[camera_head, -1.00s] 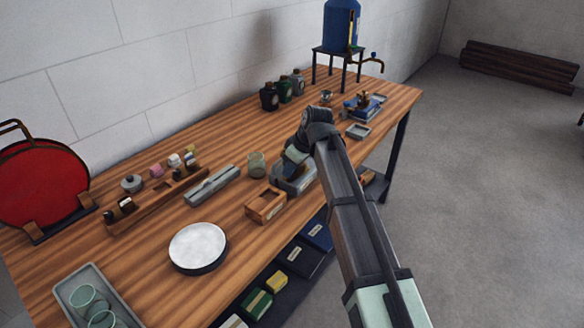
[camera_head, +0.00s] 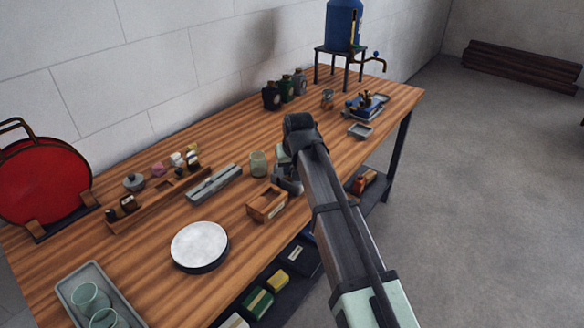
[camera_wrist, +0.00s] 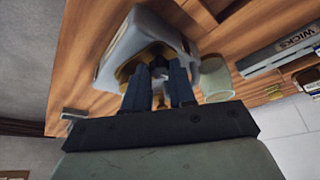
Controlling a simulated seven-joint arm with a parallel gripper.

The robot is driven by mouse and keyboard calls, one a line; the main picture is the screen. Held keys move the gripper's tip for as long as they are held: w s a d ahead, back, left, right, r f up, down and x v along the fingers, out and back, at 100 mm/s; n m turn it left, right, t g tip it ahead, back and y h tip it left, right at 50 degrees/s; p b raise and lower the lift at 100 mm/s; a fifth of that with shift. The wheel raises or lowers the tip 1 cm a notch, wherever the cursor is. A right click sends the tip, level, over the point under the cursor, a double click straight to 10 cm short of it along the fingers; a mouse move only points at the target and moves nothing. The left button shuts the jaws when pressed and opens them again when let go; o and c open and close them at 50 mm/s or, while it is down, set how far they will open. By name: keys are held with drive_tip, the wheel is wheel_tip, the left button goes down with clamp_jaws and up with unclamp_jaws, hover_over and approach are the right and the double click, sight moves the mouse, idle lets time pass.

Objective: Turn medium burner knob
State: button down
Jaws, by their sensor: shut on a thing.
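In the wrist view my gripper (camera_wrist: 160,75) reaches into a grey, open-topped housing (camera_wrist: 112,55). Its two dark fingers are close together on a brass-coloured part (camera_wrist: 128,72), mostly hidden between and behind them. I cannot tell from the picture whether this part is the medium burner knob. In the head view my arm covers most of the grey housing (camera_head: 287,186) and hides the fingertips. A blue-based device with brass fittings (camera_head: 364,104) stands farther back on the bench, apart from my gripper.
A wooden box (camera_head: 266,205) and a greenish glass (camera_head: 258,163) stand close to the left of my gripper; the glass (camera_wrist: 213,78) also shows in the wrist view.

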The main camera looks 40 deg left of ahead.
drive_tip(key=shift+m, duration=0.5)
drive_tip(key=c, duration=1.2)
unclamp_jaws()
drive_tip(key=shift+s+r, duration=0.1)
drive_tip(key=v, duration=1.3)
drive_tip(key=shift+s+r, duration=0.25)
drive_tip(key=shift+r, duration=0.05)
drive_tip(key=shift+a, duration=0.1)
